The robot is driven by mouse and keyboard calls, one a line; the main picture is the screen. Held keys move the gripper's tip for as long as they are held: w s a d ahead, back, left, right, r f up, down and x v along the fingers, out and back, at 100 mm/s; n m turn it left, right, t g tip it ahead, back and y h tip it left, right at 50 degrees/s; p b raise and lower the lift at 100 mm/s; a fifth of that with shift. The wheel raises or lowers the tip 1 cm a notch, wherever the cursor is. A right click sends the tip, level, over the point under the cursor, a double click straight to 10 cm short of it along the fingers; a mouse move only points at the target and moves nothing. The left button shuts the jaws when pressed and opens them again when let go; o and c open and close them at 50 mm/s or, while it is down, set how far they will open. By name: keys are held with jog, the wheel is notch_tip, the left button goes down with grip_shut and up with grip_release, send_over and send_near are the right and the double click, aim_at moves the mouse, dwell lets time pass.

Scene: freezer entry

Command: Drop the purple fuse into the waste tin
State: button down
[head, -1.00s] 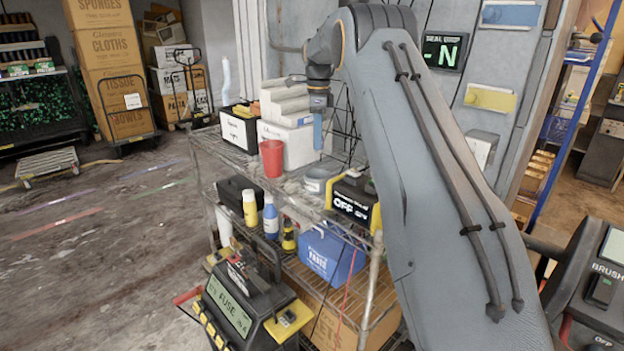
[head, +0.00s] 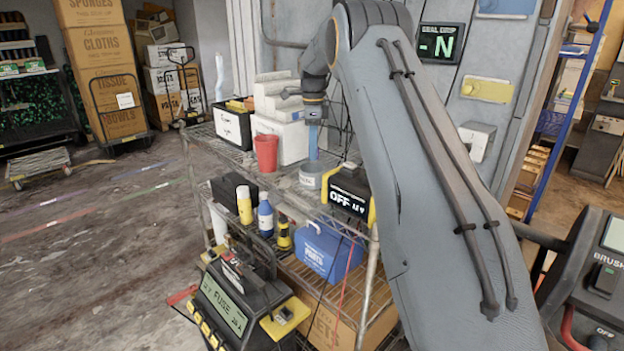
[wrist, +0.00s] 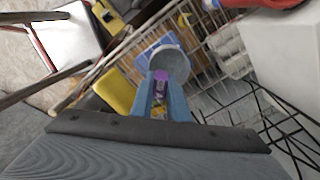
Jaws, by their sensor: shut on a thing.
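My gripper (head: 313,140) points down at the right part of the cart's top shelf, with its blue fingers just above the waste tin (head: 311,178). In the wrist view, my gripper (wrist: 160,90) is shut on the purple fuse (wrist: 160,77), which shows between the fingertips. The grey round mouth of the waste tin (wrist: 170,62) lies just beyond the fingertips there. The fuse seems to be over the near part of the opening; its exact height above the rim is hard to tell. In the head view the fuse is hidden.
A red cup (head: 266,153) and a white box (head: 283,137) stand left of the tin. A black and yellow device marked OFF (head: 348,192) stands close on its right. The wire cart (head: 215,155) carries bottles and a blue case (head: 322,250) below.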

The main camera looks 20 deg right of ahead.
jog(key=c, duration=1.6)
grip_release()
jog(key=shift+r+b, duration=1.2)
jog(key=shift+r, duration=2.7)
jog(key=s+a+f+n, duration=0.5)
jog(key=s+f+n, duration=0.1)
jog(key=s, duration=0.7)
jog(key=s+a+f+n, duration=0.5)
jog(key=s+n, duration=0.4)
jog(key=s, duration=0.5)
jog(key=s+a+f+n+t, duration=0.1)
jog(key=s+a+f+n, duration=0.4)
jog(key=s, duration=0.8)
jog(key=shift+s+a+f+n, duration=0.15)
jog(key=shift+a+f+n, duration=0.05)
jog(key=shift+f+n, duration=0.45)
jog(key=shift+s+a+f+n, duration=0.1)
jog(key=shift+a+f+n, duration=0.1)
jog(key=shift+f+n, duration=0.4)
